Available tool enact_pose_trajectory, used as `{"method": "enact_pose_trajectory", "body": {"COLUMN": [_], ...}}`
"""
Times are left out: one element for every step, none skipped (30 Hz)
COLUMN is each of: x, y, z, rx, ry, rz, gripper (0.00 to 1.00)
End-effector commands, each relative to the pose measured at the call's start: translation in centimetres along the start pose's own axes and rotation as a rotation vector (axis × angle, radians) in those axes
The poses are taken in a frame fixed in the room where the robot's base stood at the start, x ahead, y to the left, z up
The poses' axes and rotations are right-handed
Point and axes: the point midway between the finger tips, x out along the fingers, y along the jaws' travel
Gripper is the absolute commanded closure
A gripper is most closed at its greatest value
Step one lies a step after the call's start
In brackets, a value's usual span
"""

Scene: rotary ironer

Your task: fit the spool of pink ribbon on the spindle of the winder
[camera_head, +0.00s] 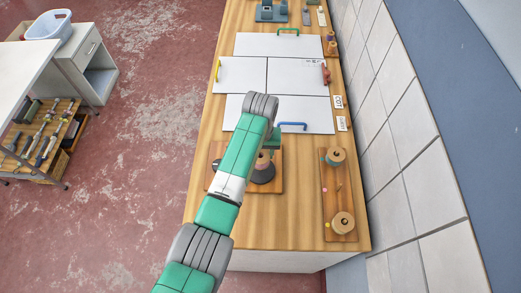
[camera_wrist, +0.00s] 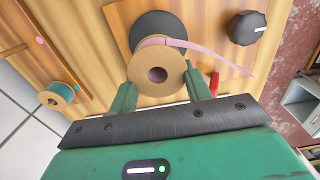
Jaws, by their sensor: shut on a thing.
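The spool of pink ribbon (camera_wrist: 157,72) is a tan-flanged reel, seen end-on with its centre hole facing the wrist camera. My gripper (camera_wrist: 161,88) is shut on it, with one green finger at each side. A loose pink ribbon tail (camera_wrist: 225,63) trails to the right. Behind the spool is the winder's dark round disc (camera_wrist: 148,24), partly covered by it. The winder's wooden base (camera_head: 275,184) shows in the head view, mostly behind my arm. The spindle is hidden, and I cannot tell whether the spool is around it or above it.
A black knob (camera_wrist: 247,28) with a white mark sits right of the disc. A wooden rack (camera_head: 338,190) at the right holds two other spools, one with teal ribbon (camera_wrist: 68,91). White panels (camera_head: 240,107) with coloured handles lie beyond the winder. A tiled wall borders the bench at right.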

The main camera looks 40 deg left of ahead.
Motion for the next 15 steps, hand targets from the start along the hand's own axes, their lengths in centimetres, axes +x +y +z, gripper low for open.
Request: {"method": "enact_pose_trajectory", "body": {"x": [-0.02,-0.01,-0.01,-0.01,-0.01,-0.01,-0.01,-0.01,0.02,0.06,0.11,0.21,0.3,0.41,0.56], "y": [0.0,-0.01,-0.01,-0.01,-0.01,-0.01,-0.01,-0.01,-0.01,-0.01,-0.01,-0.01,0.0,0.0,0.0], "z": [-0.01,-0.01,-0.01,-0.01,-0.01,-0.01,-0.01,0.0,0.0,0.0,0.0,0.0,0.0,0.01,0.01], "rx": [0.0,0.0,0.0,0.0,0.0,0.0,0.0,0.0,0.0,0.0,0.0,0.0,0.0,0.0,0.0], "ry": [0.0,0.0,0.0,0.0,0.0,0.0,0.0,0.0,0.0,0.0,0.0,0.0,0.0,0.0,0.0], "rz": [0.0,0.0,0.0,0.0,0.0,0.0,0.0,0.0,0.0,0.0,0.0,0.0,0.0,0.0,0.0], "gripper": [0.74,0.74,0.74,0.74,0.74,0.74,0.74,0.74,0.74,0.74,0.74,0.74,0.74,0.74,0.74]}}
